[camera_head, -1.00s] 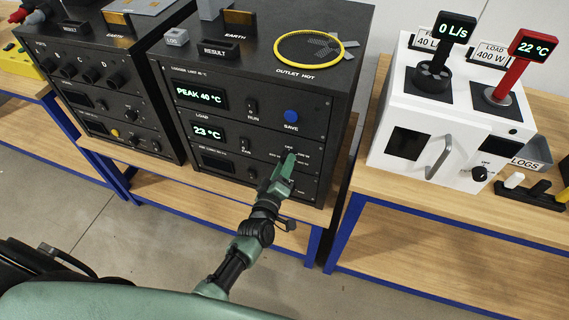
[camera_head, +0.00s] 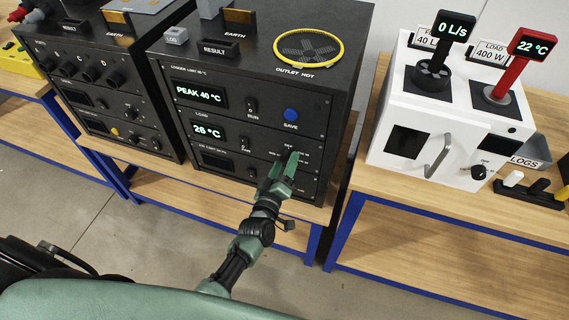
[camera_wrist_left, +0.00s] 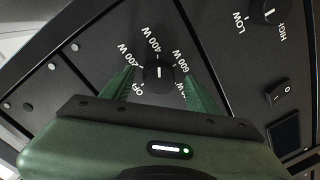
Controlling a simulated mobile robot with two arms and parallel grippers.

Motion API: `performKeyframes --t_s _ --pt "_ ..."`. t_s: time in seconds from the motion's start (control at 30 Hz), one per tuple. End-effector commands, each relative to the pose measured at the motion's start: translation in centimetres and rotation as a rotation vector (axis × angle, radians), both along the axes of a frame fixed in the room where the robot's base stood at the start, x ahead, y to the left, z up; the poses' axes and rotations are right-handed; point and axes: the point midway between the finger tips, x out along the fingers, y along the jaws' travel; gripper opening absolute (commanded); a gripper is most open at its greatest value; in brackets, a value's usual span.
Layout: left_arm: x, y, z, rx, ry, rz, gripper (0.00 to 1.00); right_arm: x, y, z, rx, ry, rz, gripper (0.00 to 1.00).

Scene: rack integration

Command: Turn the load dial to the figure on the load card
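The load dial is a black knob (camera_wrist_left: 158,73) with a white pointer line, seen in the left wrist view. Its pointer stands at the 400 W mark. The scale around it runs from OFF through 200, 400 and 600 W; the last figure is partly hidden. The load card (camera_head: 491,53) on the white unit reads LOAD 400 W. My left gripper (camera_head: 283,168) is at the front panel of the black rack unit; in the wrist view its fingers (camera_wrist_left: 159,92) are open, one each side of the dial, with gaps to it. My right gripper is not in view.
A yellow-ringed hot outlet (camera_head: 341,45) is on top. Another LOW–HIGH knob (camera_wrist_left: 268,12) sits near the dial.

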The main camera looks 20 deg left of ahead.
Motion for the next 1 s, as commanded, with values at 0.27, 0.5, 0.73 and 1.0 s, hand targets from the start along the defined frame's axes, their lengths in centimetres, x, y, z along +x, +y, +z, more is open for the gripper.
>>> performKeyframes --t_s 0.27,0.5,0.73,1.0 --pt "-0.3 0.0 0.1 0.000 -0.002 0.001 0.60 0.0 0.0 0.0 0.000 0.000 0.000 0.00" --pt "-3.8 0.0 0.1 -0.001 -0.001 0.001 0.60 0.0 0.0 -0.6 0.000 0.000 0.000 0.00" --pt "-7.1 0.0 0.3 -0.001 -0.001 0.001 0.60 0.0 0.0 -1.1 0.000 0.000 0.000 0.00" --pt "-7.8 0.0 0.6 0.000 -0.001 0.000 0.60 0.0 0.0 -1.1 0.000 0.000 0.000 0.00"
